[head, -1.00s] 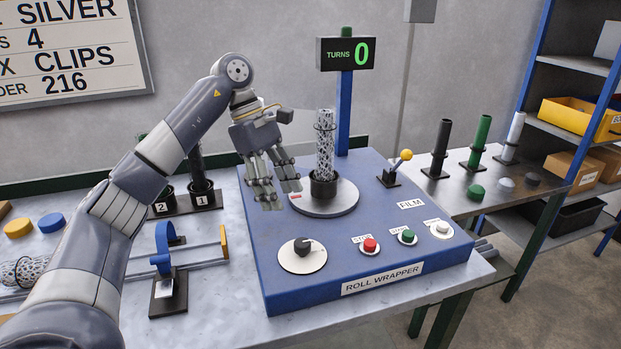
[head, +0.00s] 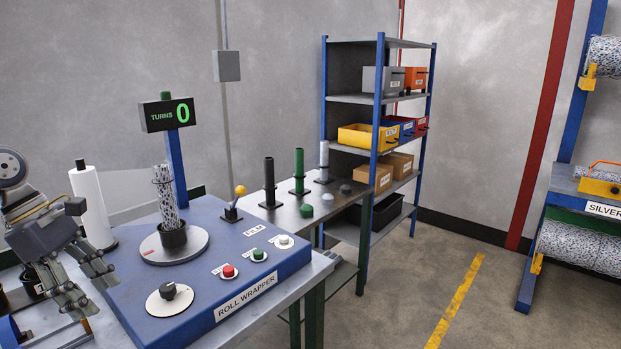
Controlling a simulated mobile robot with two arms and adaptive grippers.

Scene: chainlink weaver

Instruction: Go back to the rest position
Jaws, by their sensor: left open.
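My left gripper (head: 84,285) is at the lower left of the head view, fingers spread, open and empty. It hangs over the left edge of the blue roll wrapper (head: 205,318). A rolled piece of chainlink mesh (head: 165,195) stands upright in a black cup on the round turntable (head: 190,250), apart from the gripper. The display (head: 168,114) behind it reads TURNS 0. My right gripper is not in view.
A white film roll (head: 92,205) stands behind the gripper. Black, green and white posts (head: 299,170) stand on the side table. A shelf (head: 350,97) with bins is behind. At right is a rack (head: 567,175) with mesh rolls. The floor (head: 400,280) between is clear.

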